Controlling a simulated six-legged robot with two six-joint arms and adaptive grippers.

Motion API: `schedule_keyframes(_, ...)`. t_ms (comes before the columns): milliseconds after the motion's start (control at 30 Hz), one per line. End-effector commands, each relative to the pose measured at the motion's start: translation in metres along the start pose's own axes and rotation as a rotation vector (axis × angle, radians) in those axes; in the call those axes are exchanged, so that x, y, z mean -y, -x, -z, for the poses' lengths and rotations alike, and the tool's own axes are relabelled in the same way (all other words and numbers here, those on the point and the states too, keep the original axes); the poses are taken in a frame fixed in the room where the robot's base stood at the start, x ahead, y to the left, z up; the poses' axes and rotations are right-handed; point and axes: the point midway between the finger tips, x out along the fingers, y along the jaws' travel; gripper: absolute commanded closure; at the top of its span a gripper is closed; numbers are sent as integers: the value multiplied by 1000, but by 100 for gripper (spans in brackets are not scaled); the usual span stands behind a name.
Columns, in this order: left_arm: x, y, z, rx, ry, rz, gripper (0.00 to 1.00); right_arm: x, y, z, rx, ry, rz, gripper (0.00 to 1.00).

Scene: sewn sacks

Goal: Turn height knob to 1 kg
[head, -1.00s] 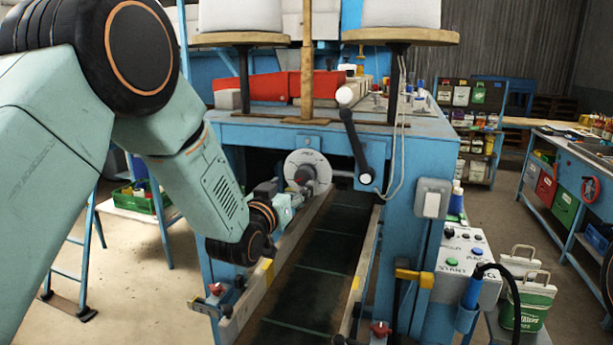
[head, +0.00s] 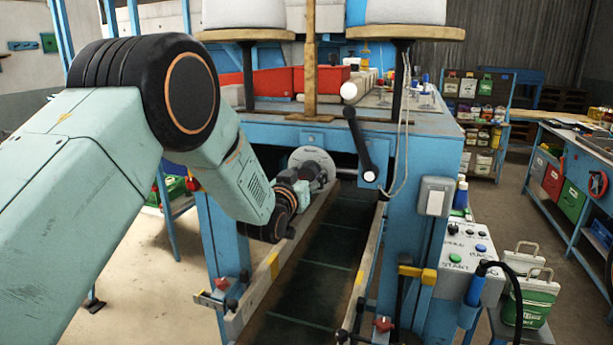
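The height knob sits on a pale grey round dial (head: 318,157) on the blue machine's front, under the tabletop. The dial's upper rim shows; its markings are too small to read. My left gripper (head: 317,178) reaches in from the left and is right in front of the dial. It covers the dial's middle and lower part, so the knob is hidden. The fingers are small and dark, and I cannot tell whether they touch or grip the knob. My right gripper is not in view.
A black crank lever (head: 360,145) with a white ball hangs just right of the dial. Pale side rails (head: 268,275) flank the dark conveyor (head: 305,285) below. A control box (head: 465,255) with buttons stands at the right, near green-and-white sacks (head: 530,295).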

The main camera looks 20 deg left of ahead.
Motion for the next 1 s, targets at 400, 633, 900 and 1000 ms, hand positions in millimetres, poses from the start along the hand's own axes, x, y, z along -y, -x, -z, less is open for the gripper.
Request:
schedule_keyframes(400, 1, 0, 0, -1, 1, 2, 79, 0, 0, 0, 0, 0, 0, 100)
schedule_keyframes(633, 1, 0, 1, -1, -2, 1, 89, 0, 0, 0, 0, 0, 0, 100)
schedule_keyframes(900, 0, 0, 0, -2, -74, 1, 89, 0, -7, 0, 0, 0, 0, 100)
schedule_keyframes(1000, 0, 0, 0, -1, -137, 1, 89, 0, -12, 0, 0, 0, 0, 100)
